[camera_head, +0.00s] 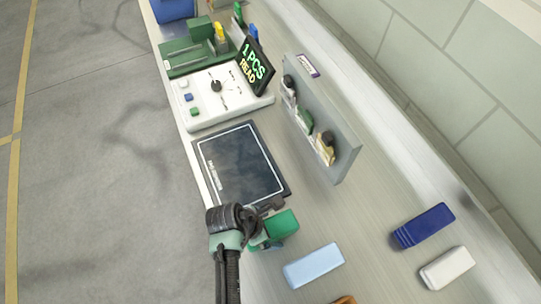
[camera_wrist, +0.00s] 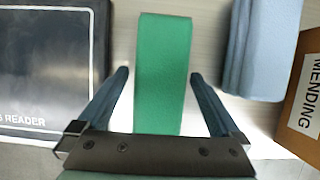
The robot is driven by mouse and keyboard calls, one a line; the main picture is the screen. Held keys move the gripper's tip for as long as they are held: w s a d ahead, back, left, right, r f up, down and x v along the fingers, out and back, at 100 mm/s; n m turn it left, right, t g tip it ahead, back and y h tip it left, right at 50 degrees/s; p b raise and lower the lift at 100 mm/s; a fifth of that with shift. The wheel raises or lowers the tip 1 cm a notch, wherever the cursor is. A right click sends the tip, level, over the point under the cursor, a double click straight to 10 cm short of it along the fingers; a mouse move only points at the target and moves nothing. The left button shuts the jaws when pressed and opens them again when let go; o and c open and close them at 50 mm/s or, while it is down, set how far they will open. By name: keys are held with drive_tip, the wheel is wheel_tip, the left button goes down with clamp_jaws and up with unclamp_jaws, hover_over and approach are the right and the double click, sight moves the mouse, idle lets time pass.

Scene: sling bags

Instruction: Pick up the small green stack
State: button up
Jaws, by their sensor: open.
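The small green stack (camera_head: 281,225) lies on the light counter, just below the right corner of the black reader pad. In the wrist view the green stack (camera_wrist: 162,75) stands upright in the picture between the two fingers, with a gap on each side. My gripper (camera_wrist: 158,82) is open around it and does not visibly touch it. In the head view my gripper (camera_head: 264,222) is at the stack's left side, and my wrist hides part of the stack.
The black reader pad (camera_head: 241,165) is close on the left. A light blue stack (camera_head: 314,266) lies close on the right, and a brown box labelled MENDING (camera_wrist: 306,110) is beyond it. Dark blue (camera_head: 424,226) and white (camera_head: 446,268) stacks lie farther right. A grey upright panel (camera_head: 335,150) stands behind.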

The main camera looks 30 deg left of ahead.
drive_tip(key=shift+w+d+f, duration=0.1)
drive_tip(key=shift+w+f, duration=0.05)
drive_tip(key=shift+f, duration=0.2)
drive_tip(key=c, duration=1.4)
drive_tip(key=shift+r, duration=0.1)
